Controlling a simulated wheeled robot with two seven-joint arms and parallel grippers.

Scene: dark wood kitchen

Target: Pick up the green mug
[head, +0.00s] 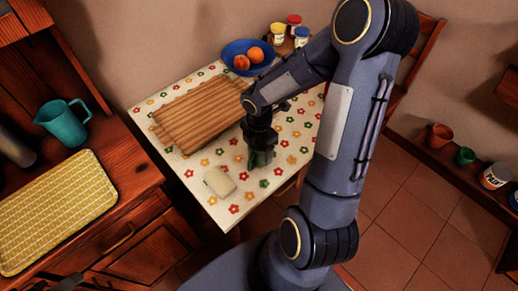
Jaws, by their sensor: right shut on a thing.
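The green mug (262,159) is at the front right part of the flowered tablecloth, mostly hidden under my right gripper. My right gripper (262,148) points down from above and is shut on the mug. Only a dark green part of the mug shows around the fingers. I cannot tell whether its base touches the table. My left gripper is not in view.
A wooden board (200,112) lies left of the gripper, with a pale block (219,181) in front. A blue bowl (236,49) of orange fruit and several jars stand behind. A teal jug (65,123) stands on the left counter; a small green pot (465,156) is on the right shelf.

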